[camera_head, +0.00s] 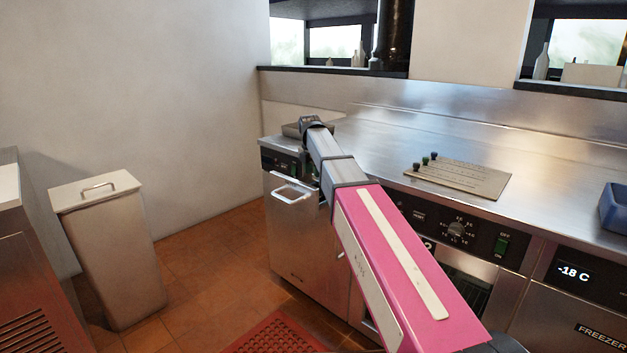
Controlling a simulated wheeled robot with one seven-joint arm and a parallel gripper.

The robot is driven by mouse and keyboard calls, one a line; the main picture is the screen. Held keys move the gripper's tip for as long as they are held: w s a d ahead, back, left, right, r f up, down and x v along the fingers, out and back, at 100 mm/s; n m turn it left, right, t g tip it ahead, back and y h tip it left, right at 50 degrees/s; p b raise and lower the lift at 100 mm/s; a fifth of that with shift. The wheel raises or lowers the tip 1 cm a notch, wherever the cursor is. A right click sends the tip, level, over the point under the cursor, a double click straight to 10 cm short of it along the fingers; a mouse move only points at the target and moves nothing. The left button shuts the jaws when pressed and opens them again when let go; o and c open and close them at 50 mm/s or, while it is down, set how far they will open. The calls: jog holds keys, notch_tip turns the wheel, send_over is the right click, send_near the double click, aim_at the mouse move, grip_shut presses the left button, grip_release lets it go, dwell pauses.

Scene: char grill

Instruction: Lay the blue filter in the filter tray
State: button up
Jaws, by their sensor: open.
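I cannot pick out a blue filter or a filter tray with certainty. A blue open-topped container (614,207) is cut off by the right edge, on the steel counter. My arm reaches from the lower right up towards the far left cabinet, with a pink link and grey links. Its far end shows as a dark joint above that cabinet. My gripper's fingers are not visible, so what they are near is hidden. A pale, frame-like handle (292,192) is on the front of the left cabinet (300,240), beside my arm.
A flat board (464,178) with several small coloured knobs lies on the counter (540,140). A lidded bin (110,245) stands at left. A red mat (275,335) lies on the tiled floor (215,265). The freezer (575,300) is at lower right. Floor between bin and cabinet is clear.

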notch_tip(320, 180, up, 8)
jog(key=shift+s+a+r, duration=0.25)
jog(key=shift+s+a, duration=0.05)
dwell(1.2)
